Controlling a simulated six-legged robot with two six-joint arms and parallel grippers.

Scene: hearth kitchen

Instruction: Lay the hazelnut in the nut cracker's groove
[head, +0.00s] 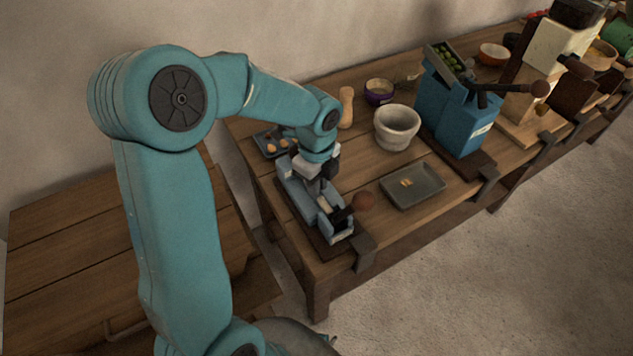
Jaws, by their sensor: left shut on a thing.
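The nut cracker (293,188) is a blue-grey bench device on a dark base at the near left end of the long table, with a dark lever and a round brown knob (363,201). My left gripper (320,187) points down right over the nut cracker's middle and is shut on the hazelnut. The hazelnut is hidden between the fingers, and the groove is hidden under them. I cannot tell whether the nut touches the groove. My right gripper is not in view.
A dark dish of nuts (263,145) lies behind the nut cracker. A grey tray (428,187) with small light bits lies to the right. A stone mortar (396,128), a wooden pestle (347,107) and a blue press (463,125) stand farther back. Bare tabletop lies between nut cracker and mortar.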

